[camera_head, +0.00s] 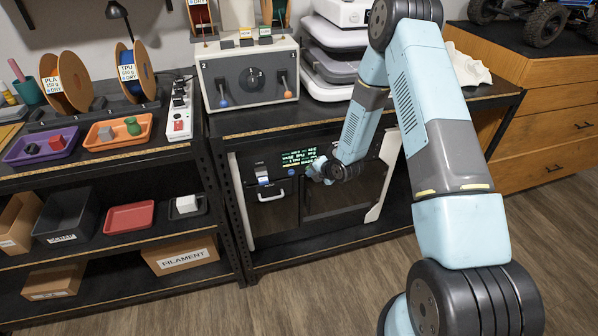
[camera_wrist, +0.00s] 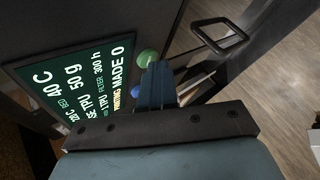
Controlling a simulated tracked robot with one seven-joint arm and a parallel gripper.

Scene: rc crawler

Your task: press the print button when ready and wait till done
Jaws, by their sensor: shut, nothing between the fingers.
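The printer (camera_head: 245,187) stands on the shelf under the worktop, with a dark screen of green and yellow text (camera_head: 298,157). My gripper (camera_head: 322,170) is at the printer's front, beside the screen. In the wrist view my gripper (camera_wrist: 157,85) is shut and empty, its tips close to a round green button (camera_wrist: 148,57). I cannot tell whether the tips touch the green button.
A drawer with a white handle (camera_head: 271,196) is left of the screen. A grey box with levers (camera_head: 250,78) stands on the worktop above. Filament spools (camera_head: 135,70) and trays are on the left shelves. The wood floor in front is clear.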

